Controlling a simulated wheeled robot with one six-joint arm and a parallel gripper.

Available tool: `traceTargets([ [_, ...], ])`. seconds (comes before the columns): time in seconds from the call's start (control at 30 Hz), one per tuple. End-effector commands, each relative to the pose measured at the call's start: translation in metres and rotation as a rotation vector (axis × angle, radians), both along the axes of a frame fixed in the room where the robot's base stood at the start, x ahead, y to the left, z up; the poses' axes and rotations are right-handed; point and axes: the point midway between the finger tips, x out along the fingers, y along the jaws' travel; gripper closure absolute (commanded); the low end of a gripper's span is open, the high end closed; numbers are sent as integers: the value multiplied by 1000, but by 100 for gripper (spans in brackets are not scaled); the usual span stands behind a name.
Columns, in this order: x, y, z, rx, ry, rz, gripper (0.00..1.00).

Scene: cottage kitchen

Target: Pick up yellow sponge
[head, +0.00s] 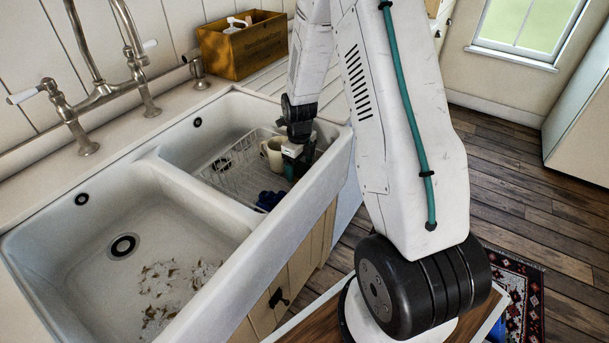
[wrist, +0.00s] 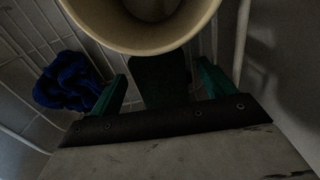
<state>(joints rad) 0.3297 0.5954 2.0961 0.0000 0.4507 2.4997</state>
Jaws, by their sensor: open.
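I see no yellow sponge in either view. My gripper (head: 298,160) is down inside the right sink basin, close beside a cream mug (head: 272,152). In the wrist view my gripper (wrist: 161,75) has its two green fingers spread apart. The mug (wrist: 90,22) fills the top of that view, just beyond the fingertips. A dark shape shows between the fingers, too dim to identify. I cannot tell whether the fingers touch the mug.
A wire rack (head: 228,178) lies in the right basin. A bunched blue cloth (wrist: 68,82) lies left of the fingers. The left basin (head: 190,215) holds scattered brown debris. A wooden box (head: 243,45) stands on the counter behind. A tap (head: 104,88) rises at the back left.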

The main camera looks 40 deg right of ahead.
Motion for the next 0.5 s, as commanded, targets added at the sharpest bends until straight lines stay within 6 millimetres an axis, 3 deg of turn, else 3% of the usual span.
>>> traceTargets([
  [0.13, 0, 0, -19, 0, 2, 1, 18],
  [0.4, 0, 0, -22, -1, -1, 1, 18],
  [0.43, 0, 0, -22, -1, -1, 1, 21],
  [0.5, 0, 0, -22, -1, -1, 1, 40],
])
